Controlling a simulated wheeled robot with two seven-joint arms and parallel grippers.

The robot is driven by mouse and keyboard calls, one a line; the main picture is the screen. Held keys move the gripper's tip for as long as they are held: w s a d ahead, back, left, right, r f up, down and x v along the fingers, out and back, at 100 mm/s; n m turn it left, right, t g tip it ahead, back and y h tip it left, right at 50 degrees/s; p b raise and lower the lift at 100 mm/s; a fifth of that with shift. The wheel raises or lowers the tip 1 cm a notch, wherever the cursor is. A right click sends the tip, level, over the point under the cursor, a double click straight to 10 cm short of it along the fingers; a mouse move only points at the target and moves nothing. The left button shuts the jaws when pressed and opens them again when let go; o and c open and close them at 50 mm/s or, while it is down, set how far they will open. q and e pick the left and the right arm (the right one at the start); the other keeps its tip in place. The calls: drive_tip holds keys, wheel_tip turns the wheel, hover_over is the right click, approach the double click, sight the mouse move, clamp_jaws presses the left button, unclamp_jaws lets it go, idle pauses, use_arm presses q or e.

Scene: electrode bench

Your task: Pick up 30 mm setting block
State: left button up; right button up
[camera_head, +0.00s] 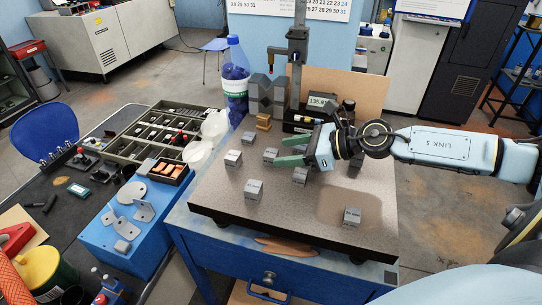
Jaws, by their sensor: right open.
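Several small grey metal blocks with tiny markings stand on the speckled surface plate (222,196). One block (253,189) is front left, one (300,175) is right of the middle, one (270,155) is at the middle, and one (351,217) is near the front right edge. Two more (233,158) (249,138) stand to the left. The markings are too small to tell which is the 30 mm setting block. My right gripper (292,150) reaches in from the right, open, its green fingers pointing left above the plate, apparently empty. My left gripper is out of view.
A height gauge column (298,55) with a display (318,100) stands at the back. A brass block (263,122) and grey V-blocks (266,97) are beside it. A blue-capped bottle (235,85) stands back left. The plate's front middle is clear.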

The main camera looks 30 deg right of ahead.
sight(273, 153)
drive_tip(key=p+x, duration=0.2)
drive_tip(key=x, duration=0.1)
drive_tip(key=shift+w+a+r, duration=0.15)
drive_tip(key=shift+w+a, duration=0.05)
drive_tip(key=shift+a, duration=0.1)
drive_tip(key=shift+w+a+f, duration=0.4)
drive_tip(key=shift+w, duration=0.05)
drive_tip(key=c, duration=1.2)
